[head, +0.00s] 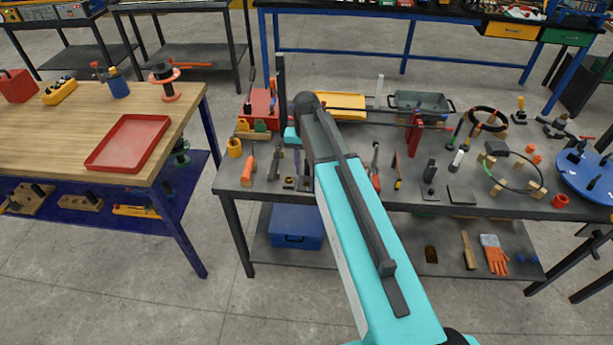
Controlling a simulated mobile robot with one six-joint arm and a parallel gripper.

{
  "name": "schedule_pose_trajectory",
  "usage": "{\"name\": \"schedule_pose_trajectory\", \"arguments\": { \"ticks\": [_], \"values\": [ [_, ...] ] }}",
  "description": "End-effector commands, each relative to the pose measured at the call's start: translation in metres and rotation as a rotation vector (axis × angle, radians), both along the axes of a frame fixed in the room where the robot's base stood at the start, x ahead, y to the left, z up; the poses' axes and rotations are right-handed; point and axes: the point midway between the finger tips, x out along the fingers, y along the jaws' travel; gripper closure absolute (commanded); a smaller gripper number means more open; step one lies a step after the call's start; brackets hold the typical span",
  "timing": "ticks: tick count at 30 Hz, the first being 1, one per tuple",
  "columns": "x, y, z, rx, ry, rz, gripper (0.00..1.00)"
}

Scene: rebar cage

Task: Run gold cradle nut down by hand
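I cannot pick out the gold cradle nut; at this size no small gold nut is clear. A long thin dark bar runs across the grey worktable (398,206) behind my arm, and a red upright stand (415,134) is at the bar. I cannot tell whether this stand is the cradle. My teal and white arm reaches from the bottom of the head view to the worktable and covers part of its middle. My gripper does not show; the arm hides that area.
A wooden bench (60,140) with a red tray (128,143) stands left, with a floor gap between. Hand tools crowd the worktable's front edge. A grey bin (421,103) and yellow tray (340,106) are at the back. A blue round plate (598,182) is far right.

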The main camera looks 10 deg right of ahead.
Motion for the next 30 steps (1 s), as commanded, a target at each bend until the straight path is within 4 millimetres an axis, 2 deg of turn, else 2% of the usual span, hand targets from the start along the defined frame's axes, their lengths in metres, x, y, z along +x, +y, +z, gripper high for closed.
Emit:
{"name": "schedule_pose_trajectory", "arguments": {
  "ticks": [15,30],
  "values": [
    [0.000,0.001,-0.046,0.000,0.001,0.001,0.67],
    [0.000,0.001,-0.053,0.000,-0.001,0.002,0.69]
  ]
}}
